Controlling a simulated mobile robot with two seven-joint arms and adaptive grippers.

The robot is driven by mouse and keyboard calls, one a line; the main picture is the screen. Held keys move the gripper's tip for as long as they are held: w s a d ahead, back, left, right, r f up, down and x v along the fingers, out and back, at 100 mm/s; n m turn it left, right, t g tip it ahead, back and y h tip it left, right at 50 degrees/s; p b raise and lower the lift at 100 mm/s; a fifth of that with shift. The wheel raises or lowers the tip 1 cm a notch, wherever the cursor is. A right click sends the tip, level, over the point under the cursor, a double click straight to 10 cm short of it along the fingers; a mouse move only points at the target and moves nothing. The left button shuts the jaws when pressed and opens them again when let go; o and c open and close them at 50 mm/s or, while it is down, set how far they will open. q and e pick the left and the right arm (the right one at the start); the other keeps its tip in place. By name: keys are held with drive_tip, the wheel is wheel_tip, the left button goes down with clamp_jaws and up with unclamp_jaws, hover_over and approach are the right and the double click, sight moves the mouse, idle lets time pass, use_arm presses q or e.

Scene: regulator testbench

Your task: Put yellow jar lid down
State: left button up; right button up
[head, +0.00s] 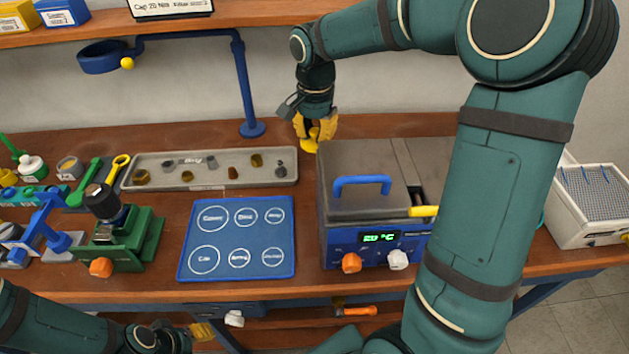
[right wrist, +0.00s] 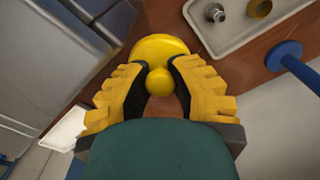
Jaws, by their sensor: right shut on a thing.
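The yellow jar lid (right wrist: 160,48) is a round disc with a ball knob. In the right wrist view my right gripper (right wrist: 159,78) is shut on its knob, one finger on each side. In the head view my right gripper (head: 315,130) points down at the back of the bench, between the grey tray and the grey bath. The lid (head: 309,146) shows only partly below the fingers; I cannot tell whether it touches the wood. My left gripper (head: 201,331) is low at the bench's front edge, and its opening cannot be made out.
The grey tray (head: 215,180) with several small parts lies left of the lid. The grey bath (head: 350,165) with a blue handle stands close on the right. A blue post (head: 252,128) rises at the back. A blue labelled mat (head: 238,237) lies empty in front.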

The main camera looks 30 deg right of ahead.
wheel_tip(320, 180, down, 14)
drive_tip(key=b, duration=0.3)
drive_tip(key=shift+f, duration=0.1)
drive_tip(key=o, duration=0.5)
drive_tip(key=shift+f, duration=0.1)
drive_tip(key=shift+c, duration=0.2)
drive_tip(key=shift+o, duration=0.5)
